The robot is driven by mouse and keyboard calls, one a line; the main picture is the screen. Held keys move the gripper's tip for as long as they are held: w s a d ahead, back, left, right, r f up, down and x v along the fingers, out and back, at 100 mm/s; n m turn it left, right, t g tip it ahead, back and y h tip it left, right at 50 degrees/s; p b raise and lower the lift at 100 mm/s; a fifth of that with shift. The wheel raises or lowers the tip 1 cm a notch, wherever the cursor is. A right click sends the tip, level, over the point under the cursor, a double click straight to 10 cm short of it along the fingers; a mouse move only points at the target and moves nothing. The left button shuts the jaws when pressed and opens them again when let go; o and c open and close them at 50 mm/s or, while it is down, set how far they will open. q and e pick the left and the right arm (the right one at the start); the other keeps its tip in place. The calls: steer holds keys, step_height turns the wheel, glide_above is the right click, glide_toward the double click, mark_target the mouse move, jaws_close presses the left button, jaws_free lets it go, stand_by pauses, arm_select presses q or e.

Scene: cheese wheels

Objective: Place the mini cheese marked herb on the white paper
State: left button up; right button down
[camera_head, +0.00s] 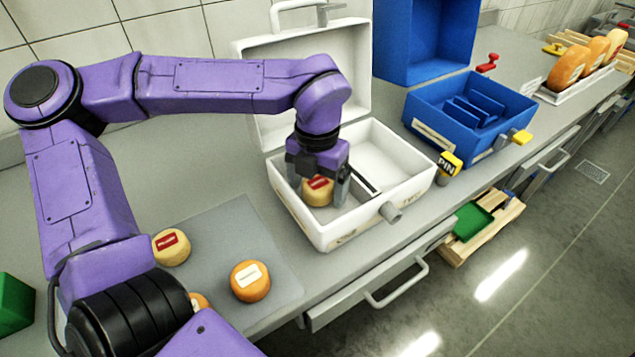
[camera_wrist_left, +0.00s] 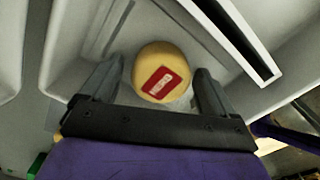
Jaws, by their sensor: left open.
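A small yellow cheese with a red label (camera_head: 319,190) is inside the open white case (camera_head: 352,230). It also shows in the left wrist view (camera_wrist_left: 161,72). My left gripper (camera_head: 319,192) reaches down into the case, with its open fingers on either side of this cheese. I cannot tell whether they touch it. On the grey mat (camera_head: 215,225) are another red-labelled cheese (camera_head: 171,247), an orange cheese with a white label (camera_head: 250,281), and a third one (camera_head: 199,302) mostly hidden by my arm. The label words are too small to read, so I cannot tell which says herb. I cannot clearly make out the white paper.
The case's raised lid (camera_head: 262,60) stands behind my left gripper. Large cheeses (camera_head: 568,70) stand on a white tray at the far right. A green block (camera_head: 15,304) is at the left edge.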

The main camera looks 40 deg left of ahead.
mark_target(317, 183)
arm_select(q)
step_height(317, 183, up, 12)
steer(key=shift+r+p, duration=0.2)
steer(key=shift+p, duration=0.15)
